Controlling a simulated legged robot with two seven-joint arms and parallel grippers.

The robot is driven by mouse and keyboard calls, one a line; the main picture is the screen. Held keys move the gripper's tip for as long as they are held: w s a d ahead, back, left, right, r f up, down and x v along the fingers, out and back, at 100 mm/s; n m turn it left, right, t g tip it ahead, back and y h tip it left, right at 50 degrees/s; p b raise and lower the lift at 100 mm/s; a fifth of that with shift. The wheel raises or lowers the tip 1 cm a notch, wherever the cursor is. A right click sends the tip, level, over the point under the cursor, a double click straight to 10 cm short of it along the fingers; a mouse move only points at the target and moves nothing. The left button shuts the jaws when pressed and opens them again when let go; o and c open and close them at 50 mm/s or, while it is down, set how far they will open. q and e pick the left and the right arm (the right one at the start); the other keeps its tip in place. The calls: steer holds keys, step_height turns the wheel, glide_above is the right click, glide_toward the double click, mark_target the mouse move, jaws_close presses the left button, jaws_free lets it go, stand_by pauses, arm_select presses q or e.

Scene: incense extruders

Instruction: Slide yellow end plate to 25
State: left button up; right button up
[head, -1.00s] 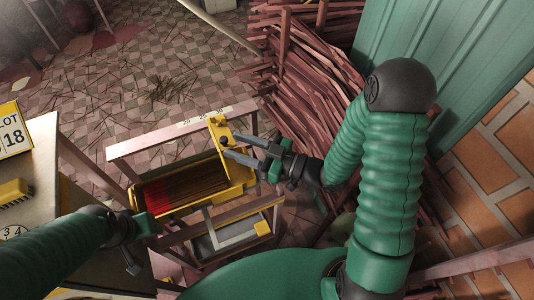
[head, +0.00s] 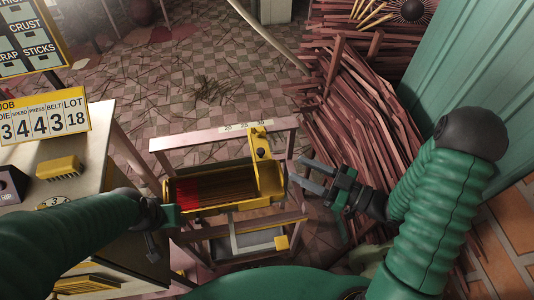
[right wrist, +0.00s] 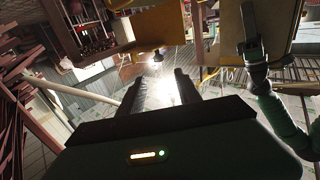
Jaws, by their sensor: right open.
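The yellow end plate (head: 263,152) stands upright at the right end of the yellow tray (head: 276,186). Its top reaches the rail's scale (head: 243,127), marked 20, 25 and 30, and looks closest to the 30 mark. Dark sticks with red ends (head: 212,191) lie in the tray, left of the plate. My right gripper (head: 298,171) is open and empty, to the right of the plate and apart from it. Its two fingers (right wrist: 165,88) show spread in the right wrist view. My left gripper (head: 160,228) is by the tray's left end; its opening is unclear.
A pale pink frame (head: 170,143) carries the tray, with a lower grey tray (head: 255,238) beneath. A bench (head: 105,160) with a yellow-edged number board (head: 45,122) is at left. A heap of reddish sticks (head: 350,120) lies behind my right arm. Tiled floor is open beyond the frame.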

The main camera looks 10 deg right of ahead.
mark_target(261, 155)
steer(key=w+d+n+g+y+p, duration=0.1)
steer(key=w+d+n+g+y, duration=0.15)
steer(key=g, duration=0.25)
steer(key=w+x, duration=0.1)
steer(key=x, duration=1.5)
steer(key=shift+a+n, duration=0.2)
steer(key=shift+n, duration=0.25)
steer(key=shift+w, duration=0.1)
jaws_close()
